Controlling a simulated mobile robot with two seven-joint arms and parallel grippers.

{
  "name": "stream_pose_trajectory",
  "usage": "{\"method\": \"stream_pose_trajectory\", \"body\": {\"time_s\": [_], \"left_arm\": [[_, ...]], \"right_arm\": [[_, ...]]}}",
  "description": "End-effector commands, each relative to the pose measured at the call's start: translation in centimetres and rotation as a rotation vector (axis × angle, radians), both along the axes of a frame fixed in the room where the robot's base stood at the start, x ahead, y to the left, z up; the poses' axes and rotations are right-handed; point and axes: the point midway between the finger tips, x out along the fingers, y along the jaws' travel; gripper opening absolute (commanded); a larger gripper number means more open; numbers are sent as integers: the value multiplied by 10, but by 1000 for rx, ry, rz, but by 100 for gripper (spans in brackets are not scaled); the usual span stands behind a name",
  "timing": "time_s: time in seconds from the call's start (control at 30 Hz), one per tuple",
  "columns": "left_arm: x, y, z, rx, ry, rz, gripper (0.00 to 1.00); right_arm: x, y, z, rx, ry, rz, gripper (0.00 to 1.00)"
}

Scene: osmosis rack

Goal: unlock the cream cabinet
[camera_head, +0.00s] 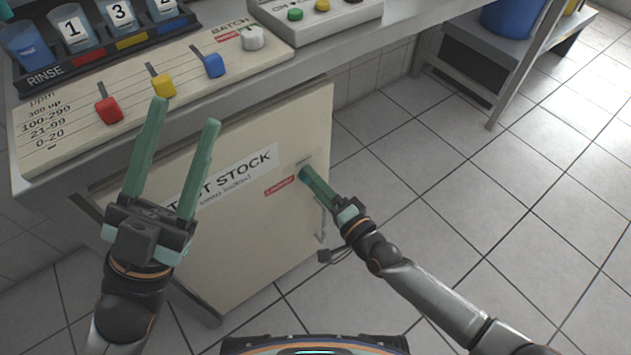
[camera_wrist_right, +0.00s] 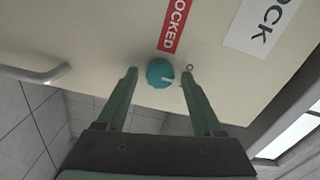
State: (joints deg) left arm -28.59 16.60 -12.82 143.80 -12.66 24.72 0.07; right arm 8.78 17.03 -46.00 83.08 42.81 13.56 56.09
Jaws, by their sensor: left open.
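The cream cabinet (camera_head: 240,235) stands under the counter, its door closed, with a "TEST STOCK" label partly hidden by my left gripper. A round teal knob (camera_wrist_right: 158,72) with a white mark sits on the door beside a red "LOCKED" label (camera_wrist_right: 175,25). My right gripper (camera_wrist_right: 159,75) is open at the door, its fingertips on either side of the knob, with a small gap visible on each side. My left gripper (camera_head: 184,110) is open and empty, raised in front of the counter edge and door.
On the counter are a slider panel (camera_head: 60,135) with coloured sliders, a rack of numbered cups (camera_head: 120,15) and a button box (camera_head: 320,22). A low metal shelf (camera_head: 480,60) stands at the upper right. The tiled floor (camera_head: 450,190) right of the cabinet is clear.

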Motion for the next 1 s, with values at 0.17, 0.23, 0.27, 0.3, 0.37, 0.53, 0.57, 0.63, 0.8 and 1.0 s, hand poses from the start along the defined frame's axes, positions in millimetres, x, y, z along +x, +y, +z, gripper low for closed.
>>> {"method": "stream_pose_trajectory", "body": {"time_s": [0.17,0.23,0.27,0.3,0.37,0.53,0.57,0.63,0.8,1.0], "left_arm": [[0,0,0,-1,0,1,50],[0,0,0,-1,0,1,50],[0,0,0,-1,0,1,50],[0,0,1,-1,0,1,50],[0,0,2,0,0,1,50],[0,0,11,4,-5,7,50],[0,0,12,6,-7,8,50],[0,1,16,10,-11,13,50],[-1,1,23,17,-18,23,50],[-1,3,26,15,-17,30,50]], "right_arm": [[0,0,0,-1,-1,0,74],[0,0,0,-1,-1,0,74],[0,0,0,-1,-1,0,74],[-1,-1,0,-1,-1,0,74],[-4,-3,0,-2,0,0,74],[-26,-19,1,-4,2,0,74],[-31,-23,1,-5,3,0,74],[-45,-32,1,-6,3,1,74],[-74,-53,1,-4,2,1,74],[-95,-69,0,-1,0,0,74]]}}
